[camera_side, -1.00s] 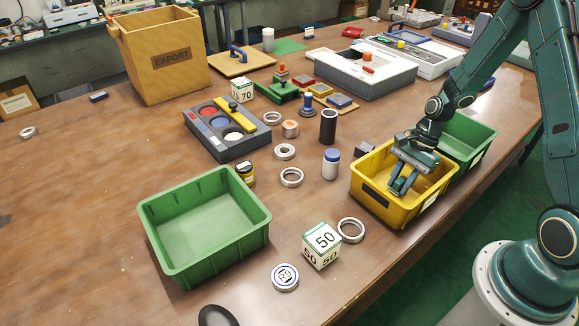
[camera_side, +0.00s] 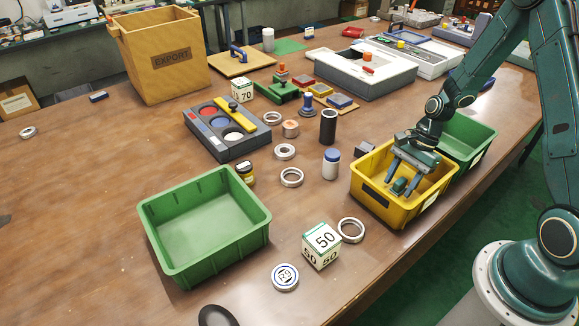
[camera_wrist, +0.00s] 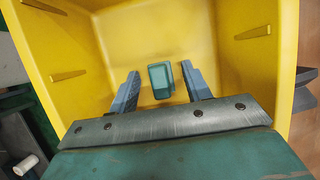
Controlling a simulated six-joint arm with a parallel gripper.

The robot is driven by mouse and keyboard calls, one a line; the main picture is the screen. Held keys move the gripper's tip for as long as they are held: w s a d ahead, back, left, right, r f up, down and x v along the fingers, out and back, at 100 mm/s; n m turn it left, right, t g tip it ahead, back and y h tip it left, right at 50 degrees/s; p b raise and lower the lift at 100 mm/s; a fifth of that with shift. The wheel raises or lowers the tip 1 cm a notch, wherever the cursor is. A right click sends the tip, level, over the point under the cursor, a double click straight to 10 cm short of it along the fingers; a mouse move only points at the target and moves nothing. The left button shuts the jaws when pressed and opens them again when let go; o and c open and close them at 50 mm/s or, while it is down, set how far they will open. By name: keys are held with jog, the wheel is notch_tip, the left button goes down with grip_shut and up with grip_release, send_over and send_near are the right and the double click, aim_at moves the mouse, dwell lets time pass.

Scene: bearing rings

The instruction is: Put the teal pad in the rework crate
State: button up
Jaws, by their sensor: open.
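The teal pad (camera_side: 399,186) lies inside the yellow crate (camera_side: 374,202), seemingly on its floor. In the wrist view, the teal pad (camera_wrist: 161,81) shows as a small block between my fingers, with gaps on both sides. My gripper (camera_side: 403,189) is open and reaches down into the yellow crate; it also shows in the wrist view (camera_wrist: 160,72). The crate's yellow walls (camera_wrist: 60,42) surround the fingers. I cannot read a label on this crate.
A green bin (camera_side: 478,142) stands right behind the yellow crate. Another green bin (camera_side: 218,260), empty, is at the front left. A white block marked 50 (camera_side: 322,243), a metal ring (camera_side: 351,222) and a blue-capped jar (camera_side: 331,163) stand left of the yellow crate.

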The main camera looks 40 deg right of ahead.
jog(key=v, duration=1.2)
dwell(0.5)
notch_tip(320, 180, up, 7)
jog(key=n+h, duration=0.2)
jog(key=n, duration=0.2)
send_over(405, 182)
jog(key=s+a+r+n+t+h, duration=0.2)
jog(key=s+a+r+n+t, duration=0.1)
jog(key=s+a+r+n, duration=0.5)
jog(key=s+a+r+n+t, duration=0.2)
jog(key=s+r+n, duration=0.1)
jog(key=s+n, duration=0.3)
jog(key=shift+a+r+t, duration=0.15)
jog(key=shift+r+t, duration=0.15)
jog(key=shift+r, duration=0.1)
